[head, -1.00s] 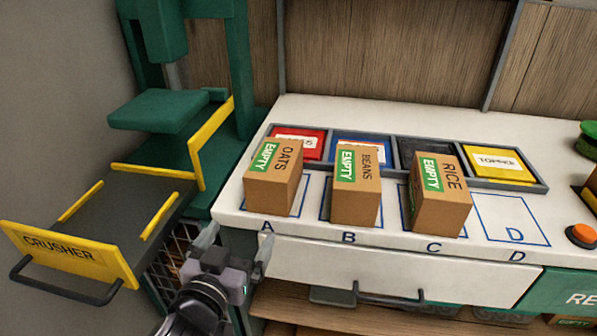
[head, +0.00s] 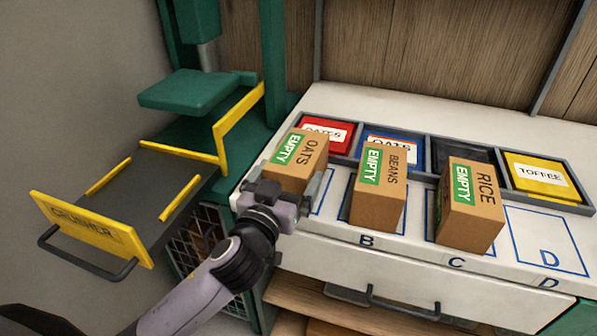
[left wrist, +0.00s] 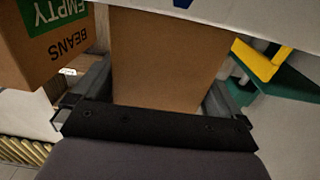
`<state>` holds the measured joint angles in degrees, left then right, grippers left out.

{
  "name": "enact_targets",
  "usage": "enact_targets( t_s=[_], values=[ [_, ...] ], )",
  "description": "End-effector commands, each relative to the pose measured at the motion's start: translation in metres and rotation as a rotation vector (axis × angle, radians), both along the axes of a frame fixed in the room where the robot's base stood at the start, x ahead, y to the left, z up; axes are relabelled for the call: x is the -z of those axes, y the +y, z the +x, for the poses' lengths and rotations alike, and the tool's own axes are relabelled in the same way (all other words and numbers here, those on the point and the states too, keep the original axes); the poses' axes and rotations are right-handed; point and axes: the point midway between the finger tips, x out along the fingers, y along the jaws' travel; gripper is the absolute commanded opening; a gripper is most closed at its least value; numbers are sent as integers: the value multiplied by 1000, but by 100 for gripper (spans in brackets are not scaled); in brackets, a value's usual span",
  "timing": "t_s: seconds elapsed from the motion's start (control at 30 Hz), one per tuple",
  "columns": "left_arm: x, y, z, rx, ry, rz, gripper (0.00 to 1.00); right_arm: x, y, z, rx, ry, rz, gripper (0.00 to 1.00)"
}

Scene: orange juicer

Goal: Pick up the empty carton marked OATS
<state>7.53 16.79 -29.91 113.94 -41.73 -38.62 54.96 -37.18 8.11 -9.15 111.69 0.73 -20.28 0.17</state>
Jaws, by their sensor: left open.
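The OATS carton (head: 304,154), a brown box with a green EMPTY label, stands at the left end of the row on the white counter. My left gripper (head: 290,188) is at the carton's near side, its open fingers one to each side. In the left wrist view the carton's plain brown face (left wrist: 165,60) fills the space between the two open fingers (left wrist: 155,95). I cannot tell whether either finger touches it. The carton's lower front is hidden behind the gripper in the head view. My right gripper is not in view.
The BEANS carton (head: 378,190) stands close to the right, near one finger in the left wrist view (left wrist: 40,45). The RICE carton (head: 468,210) is further right. Behind is a divided tray (head: 500,165) of coloured packs. The crusher (head: 135,200) with its yellow-edged drawer is at left.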

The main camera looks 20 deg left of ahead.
Motion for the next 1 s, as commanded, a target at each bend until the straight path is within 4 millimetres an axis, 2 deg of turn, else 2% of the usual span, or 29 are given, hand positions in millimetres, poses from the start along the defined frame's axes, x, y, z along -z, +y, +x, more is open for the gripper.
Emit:
enact_targets(
  t_s=[0.13,0.4,0.43,0.53,0.83,1.0],
  values=[
    [0,-1,13,-1,0,0,100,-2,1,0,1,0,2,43],
    [1,-1,15,-1,2,-1,100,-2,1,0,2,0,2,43],
    [1,-1,15,-1,1,-1,97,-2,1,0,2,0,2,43],
    [1,-1,15,-1,1,-1,64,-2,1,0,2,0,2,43],
    [0,-1,15,-1,0,-1,64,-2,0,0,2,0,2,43],
    [-11,-1,15,-1,-3,-2,64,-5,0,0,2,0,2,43]
  ],
)
